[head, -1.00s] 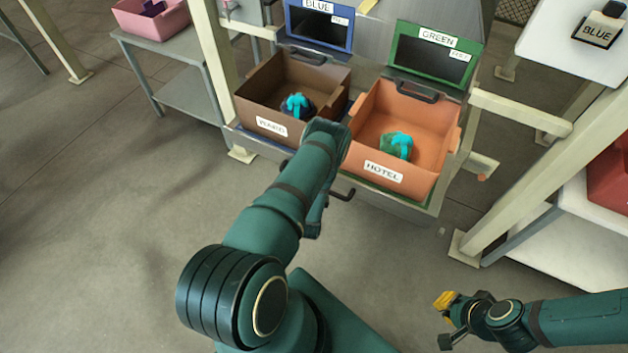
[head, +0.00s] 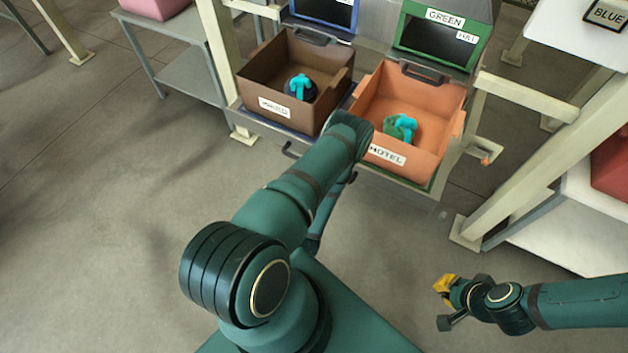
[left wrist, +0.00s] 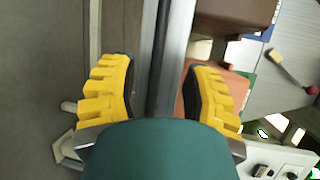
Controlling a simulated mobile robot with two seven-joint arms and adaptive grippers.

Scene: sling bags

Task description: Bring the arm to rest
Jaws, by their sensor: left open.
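My left arm comes up from the bottom of the head view, with its raised bend in front of the crates; its gripper is hidden there. In the left wrist view, my left gripper (left wrist: 161,75) has its two yellow fingers spread wide, with nothing held between them. My right gripper (head: 446,303) hangs over the bare floor at the lower right of the head view, with its tips apart and empty. A dark and cyan bag (head: 301,86) lies in the brown crate (head: 262,85). A green and cyan bag (head: 400,127) lies in the orange crate (head: 440,100) labelled HOTEL.
Behind the crates stand a blue-framed panel (head: 325,12) and a green-framed GREEN panel (head: 443,43). A pale post (head: 540,165) and a white table (head: 565,215) with a red crate (head: 610,165) are at right. A grey shelf (head: 185,85) is at left. The floor (head: 90,240) is open.

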